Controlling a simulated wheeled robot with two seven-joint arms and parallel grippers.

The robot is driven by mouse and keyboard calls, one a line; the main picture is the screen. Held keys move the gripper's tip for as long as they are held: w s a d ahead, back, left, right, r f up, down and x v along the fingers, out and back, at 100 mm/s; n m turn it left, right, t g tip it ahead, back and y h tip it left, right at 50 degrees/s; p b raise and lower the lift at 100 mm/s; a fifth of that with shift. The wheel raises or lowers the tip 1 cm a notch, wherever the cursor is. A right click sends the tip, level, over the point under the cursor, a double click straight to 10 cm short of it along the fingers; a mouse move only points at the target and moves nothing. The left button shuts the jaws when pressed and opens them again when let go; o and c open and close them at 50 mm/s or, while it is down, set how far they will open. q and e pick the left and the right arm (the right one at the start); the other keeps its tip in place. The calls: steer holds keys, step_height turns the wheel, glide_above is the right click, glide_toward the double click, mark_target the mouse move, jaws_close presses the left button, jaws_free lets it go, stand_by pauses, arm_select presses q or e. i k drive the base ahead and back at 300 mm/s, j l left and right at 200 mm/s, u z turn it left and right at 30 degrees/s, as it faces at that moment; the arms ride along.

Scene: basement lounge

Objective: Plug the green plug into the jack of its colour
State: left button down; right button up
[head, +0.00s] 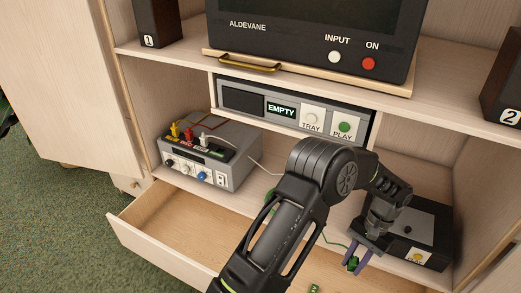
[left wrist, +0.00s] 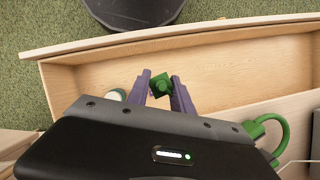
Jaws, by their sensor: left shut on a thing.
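My left gripper (head: 357,257) is low at the right, over the open drawer, in front of the black box. Its purple fingers are shut on the green plug (head: 352,264). In the left wrist view the green plug (left wrist: 162,85) sits between the fingertips (left wrist: 161,88), above the drawer floor. The grey jack box (head: 238,172) stands on the shelf at left, well away from the plug. Yellow (head: 175,130), red (head: 189,133) and white (head: 204,139) plugs stand on its dark top panel. The green jack is not clear. My right gripper is not in view.
The open drawer (head: 150,235) juts out below the shelf. The black box (head: 425,225) stands at right. A player (head: 240,101) reading EMPTY sits under the upper shelf. A small green thing (head: 314,288) lies low in the drawer area. My forearm covers the middle.

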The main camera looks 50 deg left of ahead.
mark_target(220, 154)
steer(key=k+j+z, duration=0.1)
steer(key=j+z, duration=0.15)
steer(key=j, duration=0.2)
steer(key=k+j+z, duration=0.25)
steer(key=j, duration=0.2)
steer(key=k+j+z, duration=0.15)
steer(key=j+z, duration=0.15)
steer(key=j, duration=0.15)
steer(key=k+j+z, duration=0.25)
steer(key=k+j, duration=0.35)
steer(key=j, duration=0.15)
steer(key=k+j, duration=0.3)
steer(key=j, duration=0.2)
steer(key=k+j, duration=0.35)
steer(key=j, duration=0.15)
steer(key=z, duration=0.05)
